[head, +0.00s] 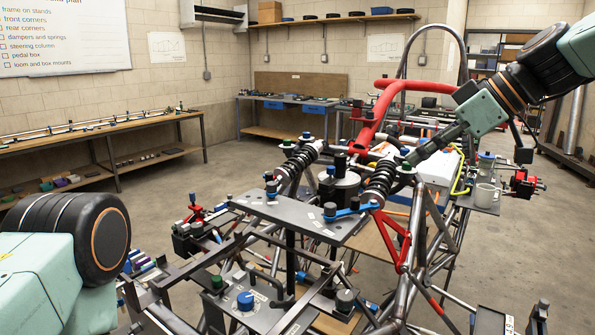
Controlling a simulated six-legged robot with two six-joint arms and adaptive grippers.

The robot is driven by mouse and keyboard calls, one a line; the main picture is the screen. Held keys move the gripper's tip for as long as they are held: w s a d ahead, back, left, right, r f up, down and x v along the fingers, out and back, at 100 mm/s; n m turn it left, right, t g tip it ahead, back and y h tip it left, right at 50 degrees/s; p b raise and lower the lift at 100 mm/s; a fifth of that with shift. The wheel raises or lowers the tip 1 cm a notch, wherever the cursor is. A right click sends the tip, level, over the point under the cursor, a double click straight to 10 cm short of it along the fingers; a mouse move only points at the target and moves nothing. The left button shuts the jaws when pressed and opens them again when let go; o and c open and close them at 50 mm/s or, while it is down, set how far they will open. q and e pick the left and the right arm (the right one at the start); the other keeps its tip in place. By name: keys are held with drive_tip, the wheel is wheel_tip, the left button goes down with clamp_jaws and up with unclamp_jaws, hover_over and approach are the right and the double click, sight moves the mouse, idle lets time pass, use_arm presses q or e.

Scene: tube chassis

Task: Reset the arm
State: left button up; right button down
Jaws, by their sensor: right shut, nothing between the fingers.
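My right arm reaches in from the upper right. Its gripper (418,156) points down and left, with its tip near the top of the right black coil-over damper (381,180) on the tube chassis (421,225). The fingers look closed and nothing shows between them. I cannot tell whether the tip touches the damper's green-topped mount or hangs in front of it. Of my left arm only a mint-green link and a dark round joint show at the lower left; its gripper is out of the picture.
A grey plate (300,216) with a blue-handled tool (350,212) lies across the chassis. A red tube hoop (385,100) rises behind. Workbenches (100,130) line the walls. Open floor lies left of the chassis.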

drive_tip(key=w+d+f+m+t+h, duration=0.35)
drive_tip(key=w+d+f+m, duration=0.2)
drive_tip(key=m, duration=0.25)
drive_tip(key=s+d+f+m+g+h+b, duration=0.15)
drive_tip(key=s+f, duration=0.25)
drive_tip(key=f, duration=1)
drive_tip(key=s+f+m+h+b, duration=0.2)
drive_tip(key=s+f+m+b, duration=0.15)
drive_tip(key=f, duration=0.95)
use_arm(q)
wheel_tip(320, 180, down, 13)
drive_tip(key=b, duration=0.8)
drive_tip(key=shift+d+f+b, duration=0.2)
drive_tip(key=shift+b, duration=0.1)
use_arm(e)
drive_tip(key=s+a+f+g, duration=0.2)
drive_tip(key=s+f+g, duration=0.1)
drive_tip(key=s+f, duration=1.3)
drive_tip(key=s+a+f+n+g, duration=0.1)
drive_tip(key=s+f+g, duration=0.3)
drive_tip(key=s+f, duration=1.1)
drive_tip(key=s+a, duration=0.1)
drive_tip(key=s, duration=0.5)
drive_tip(key=shift+a+f, duration=0.15)
drive_tip(key=shift+f, duration=0.25)
use_arm(q)
drive_tip(key=shift+w, duration=0.1)
